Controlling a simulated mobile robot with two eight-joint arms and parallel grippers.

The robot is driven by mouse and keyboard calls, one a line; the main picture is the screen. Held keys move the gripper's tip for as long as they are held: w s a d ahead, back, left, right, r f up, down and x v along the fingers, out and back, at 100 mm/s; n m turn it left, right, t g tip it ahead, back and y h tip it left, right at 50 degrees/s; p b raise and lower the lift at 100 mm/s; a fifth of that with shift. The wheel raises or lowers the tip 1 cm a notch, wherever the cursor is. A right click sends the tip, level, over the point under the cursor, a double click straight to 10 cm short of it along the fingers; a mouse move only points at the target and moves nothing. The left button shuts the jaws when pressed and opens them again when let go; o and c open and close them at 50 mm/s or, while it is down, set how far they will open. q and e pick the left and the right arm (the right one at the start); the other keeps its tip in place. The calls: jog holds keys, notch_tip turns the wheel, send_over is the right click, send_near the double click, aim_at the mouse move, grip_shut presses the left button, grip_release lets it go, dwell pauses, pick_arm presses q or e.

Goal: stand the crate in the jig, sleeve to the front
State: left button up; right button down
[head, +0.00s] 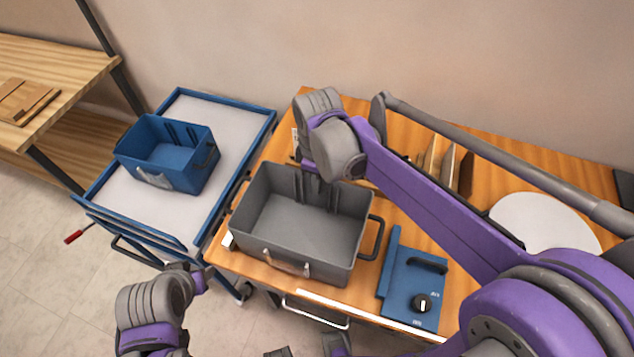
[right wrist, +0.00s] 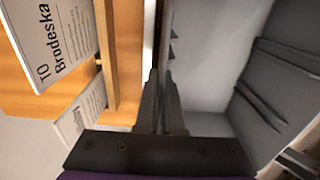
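A grey open crate (head: 318,214) stands upright and empty on the wooden table. A clear sleeve (head: 287,263) hangs on its near wall, facing the front of the table. My right gripper (head: 312,172) is at the crate's far wall. In the right wrist view, its two fingers (right wrist: 161,105) sit close together with the rim of the crate wall between them; the crate's inside (right wrist: 215,50) is to the right. The jig cannot be clearly made out; the crate may hide it. My left arm is low at the left, and its fingertips do not show.
A blue crate (head: 172,153) with a sleeve stands on a blue-rimmed cart (head: 110,190) to the left. A blue panel (head: 408,300) with a black knob is right of the grey crate. Printed cards (right wrist: 52,38) stand beyond it. A white disc (head: 545,222) lies at the right.

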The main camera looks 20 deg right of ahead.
jog(key=shift+f, duration=0.15)
jog(key=c, duration=1.5)
grip_release()
jog(key=shift+f, duration=0.15)
jog(key=o, duration=0.5)
jog(key=shift+c, duration=0.2)
notch_tip(320, 180, up, 12)
jog(key=shift+r+p, duration=0.25)
jog(key=shift+p, duration=0.2)
